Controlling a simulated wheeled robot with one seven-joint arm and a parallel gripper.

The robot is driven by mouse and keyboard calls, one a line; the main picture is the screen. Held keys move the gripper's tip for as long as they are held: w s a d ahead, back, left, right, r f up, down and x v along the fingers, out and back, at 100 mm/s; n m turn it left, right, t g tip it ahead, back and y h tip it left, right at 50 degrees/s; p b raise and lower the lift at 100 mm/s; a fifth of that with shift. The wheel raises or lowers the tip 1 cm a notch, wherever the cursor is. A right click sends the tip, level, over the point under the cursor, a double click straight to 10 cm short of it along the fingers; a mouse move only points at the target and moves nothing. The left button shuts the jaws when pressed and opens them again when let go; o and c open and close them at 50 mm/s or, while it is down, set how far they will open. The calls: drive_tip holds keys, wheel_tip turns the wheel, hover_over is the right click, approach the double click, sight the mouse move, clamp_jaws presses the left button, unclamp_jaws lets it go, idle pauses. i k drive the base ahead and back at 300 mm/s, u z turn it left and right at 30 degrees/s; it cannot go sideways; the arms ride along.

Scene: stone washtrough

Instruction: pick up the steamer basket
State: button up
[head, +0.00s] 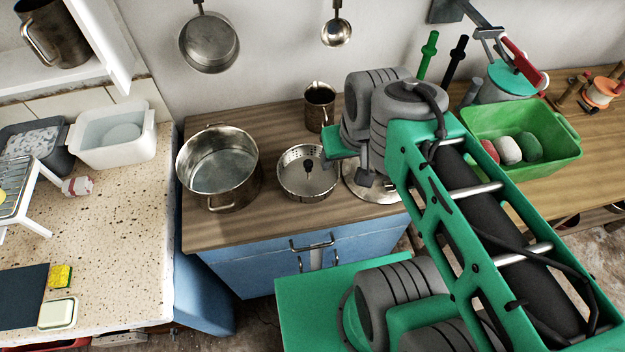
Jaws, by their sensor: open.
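The steamer basket (291,186) is a shallow, round metal basket with a perforated wall and a dark-knobbed post in its middle. It stands upright on the wooden counter top, right of the large steel pot. My gripper (360,170) is in the head view just right of the basket, above a round metal lid or plate. It is open and apart from the basket. Only part of it shows, as my arm covers the rest.
A large steel pot (218,193) stands close left of the basket and a metal jug (319,108) behind it. The round metal lid (390,192) lies right. A green tub (550,166) with several stones is further right. A pan (209,43) and ladle (337,33) hang above.

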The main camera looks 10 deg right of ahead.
sight(301, 174)
drive_tip(key=z, duration=0.75)
drive_tip(key=k, duration=1.05)
drive_tip(key=u, duration=1.3)
drive_tip(key=i, duration=1)
